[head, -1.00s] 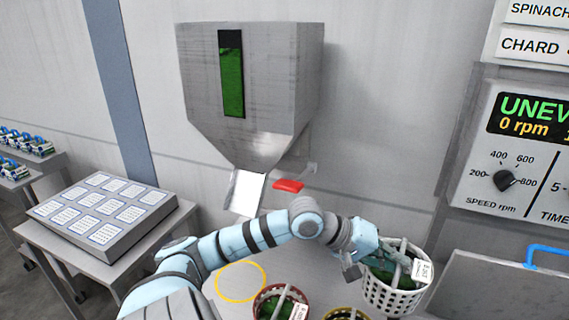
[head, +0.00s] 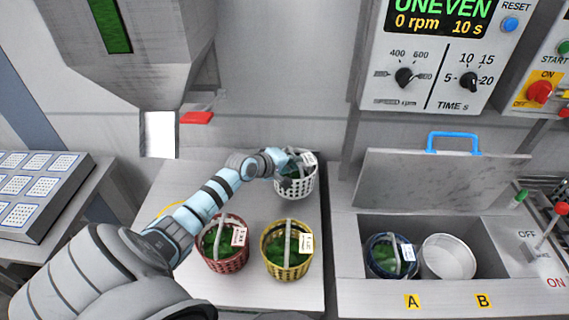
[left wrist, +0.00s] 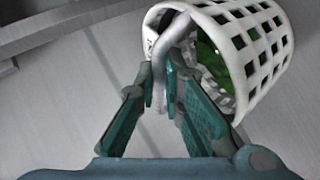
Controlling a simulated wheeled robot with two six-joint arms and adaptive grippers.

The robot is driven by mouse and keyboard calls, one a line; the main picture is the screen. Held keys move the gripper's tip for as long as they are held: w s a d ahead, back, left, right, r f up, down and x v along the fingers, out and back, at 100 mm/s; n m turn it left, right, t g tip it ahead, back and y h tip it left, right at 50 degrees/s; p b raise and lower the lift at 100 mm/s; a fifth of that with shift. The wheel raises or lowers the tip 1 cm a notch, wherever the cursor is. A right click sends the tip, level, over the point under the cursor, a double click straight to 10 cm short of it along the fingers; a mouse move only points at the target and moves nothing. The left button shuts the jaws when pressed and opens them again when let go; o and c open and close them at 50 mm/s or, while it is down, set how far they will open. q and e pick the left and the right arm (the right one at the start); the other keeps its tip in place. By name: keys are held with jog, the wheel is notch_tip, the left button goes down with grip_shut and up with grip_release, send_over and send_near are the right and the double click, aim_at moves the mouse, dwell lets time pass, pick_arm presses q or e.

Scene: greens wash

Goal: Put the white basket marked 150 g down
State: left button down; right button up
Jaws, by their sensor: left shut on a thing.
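The white basket (head: 299,188) holds greens and carries a white tag (head: 308,158). It is at the back right of the grey table (head: 180,187), behind the yellow basket. My left gripper (head: 283,163) is shut on its handle. In the left wrist view the handle (left wrist: 177,35) runs between the two fingers (left wrist: 166,90), and the basket's slotted wall (left wrist: 262,45) is beyond them. I cannot tell whether the basket's bottom touches the table. The tag's writing is too small to read. My right gripper is out of view.
A red basket (head: 224,262) and a yellow basket (head: 287,262) stand on the table's front part. Right of it, an open-lidded machine holds a blue basket (head: 379,265) at A and a white cup-like container (head: 447,258) at B. A hopper (head: 150,60) hangs above left.

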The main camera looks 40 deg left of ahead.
pick_arm(q)
notch_tip(320, 180, down, 5)
jog(key=shift+r+b, duration=0.2)
jog(key=shift+b, duration=0.55)
jog(key=shift+f, duration=0.1)
jog(key=c, duration=1.7)
grip_release()
jog(key=shift+s, duration=0.1)
